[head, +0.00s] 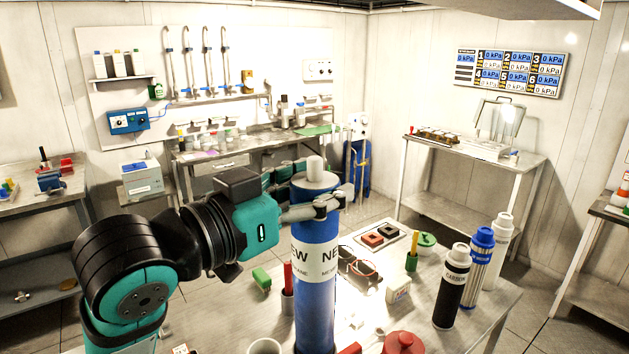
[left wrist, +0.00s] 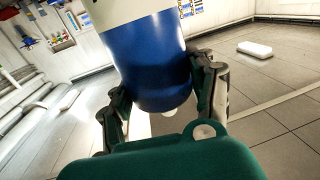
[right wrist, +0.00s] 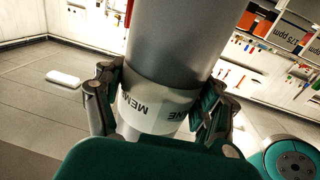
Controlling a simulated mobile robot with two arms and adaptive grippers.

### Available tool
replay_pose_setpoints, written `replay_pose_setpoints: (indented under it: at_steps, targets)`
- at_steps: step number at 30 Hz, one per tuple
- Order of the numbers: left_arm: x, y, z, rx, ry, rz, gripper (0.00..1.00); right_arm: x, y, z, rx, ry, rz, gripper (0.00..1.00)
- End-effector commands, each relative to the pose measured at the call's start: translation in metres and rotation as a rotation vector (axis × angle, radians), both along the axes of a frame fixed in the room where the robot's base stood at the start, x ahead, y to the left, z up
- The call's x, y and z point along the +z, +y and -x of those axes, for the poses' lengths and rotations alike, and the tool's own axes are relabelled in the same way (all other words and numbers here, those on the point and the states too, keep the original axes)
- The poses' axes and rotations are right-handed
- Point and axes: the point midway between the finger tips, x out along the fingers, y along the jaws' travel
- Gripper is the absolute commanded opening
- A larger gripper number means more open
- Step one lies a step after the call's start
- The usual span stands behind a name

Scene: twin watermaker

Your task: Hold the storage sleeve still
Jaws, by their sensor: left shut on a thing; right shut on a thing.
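The storage sleeve (head: 316,262) is a tall blue cylinder with a "NEW MEMBRANE" label and a pale, knobbed top. It stands upright in the head view; its lower end runs out of the picture. My left gripper (head: 322,203) is shut around its upper part. In the left wrist view, the sleeve's blue end (left wrist: 155,65) sits between the fingers. My right gripper (right wrist: 160,108) is shut on a grey cylinder (right wrist: 170,40), around its white label, which reads partly "MEMBRANE" upside down. The right gripper does not show in the head view.
A black bottle (head: 452,287), a blue-capped bottle (head: 478,265) and a white bottle (head: 498,243) stand right of the sleeve. Safety glasses (head: 360,268), a green block (head: 261,279) and a red-lidded pot (head: 403,343) are nearby on the table.

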Motion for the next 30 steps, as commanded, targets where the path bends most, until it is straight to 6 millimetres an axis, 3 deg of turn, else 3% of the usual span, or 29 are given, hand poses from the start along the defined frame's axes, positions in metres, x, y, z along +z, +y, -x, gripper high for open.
replay_pose_setpoints:
  at_steps: [30]
  targets:
    - [-0.023,0.0,0.0,0.001,-0.004,0.001,0.29,0.0,0.0,0.0,0.0,0.001,-0.001,0.21]
